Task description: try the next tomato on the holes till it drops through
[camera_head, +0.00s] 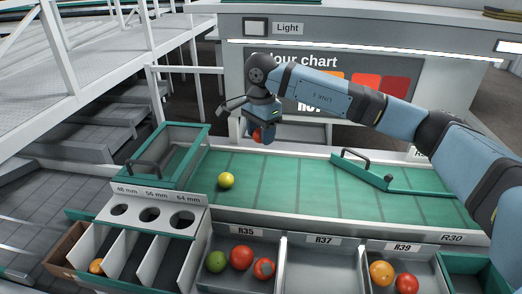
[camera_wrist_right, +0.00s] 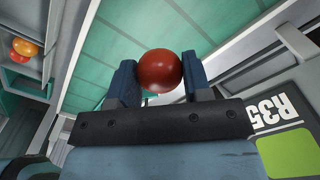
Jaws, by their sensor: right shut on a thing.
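My right gripper (camera_head: 257,136) is shut on a red tomato (camera_head: 258,134) and holds it above the far side of the green belt. In the right wrist view the same tomato (camera_wrist_right: 160,71) sits between the two fingers (camera_wrist_right: 160,82). The sizing board (camera_head: 193,200) is at the left front, with holes labelled 48 mm (camera_head: 120,210), 56 mm (camera_head: 150,215) and 64 mm (camera_head: 182,218). The held tomato is well apart from the holes. An orange tomato (camera_head: 96,266) lies in the leftmost compartment below the board. A yellow tomato (camera_head: 226,180) rests on the belt. My left gripper is not in view.
The R35 tray (camera_head: 246,231) holds a green and two red tomatoes. The R37 tray (camera_head: 318,262) looks empty. The R39 tray (camera_head: 402,247) holds an orange and a red tomato. A green-rimmed gate with a handle (camera_head: 362,170) crosses the belt at right.

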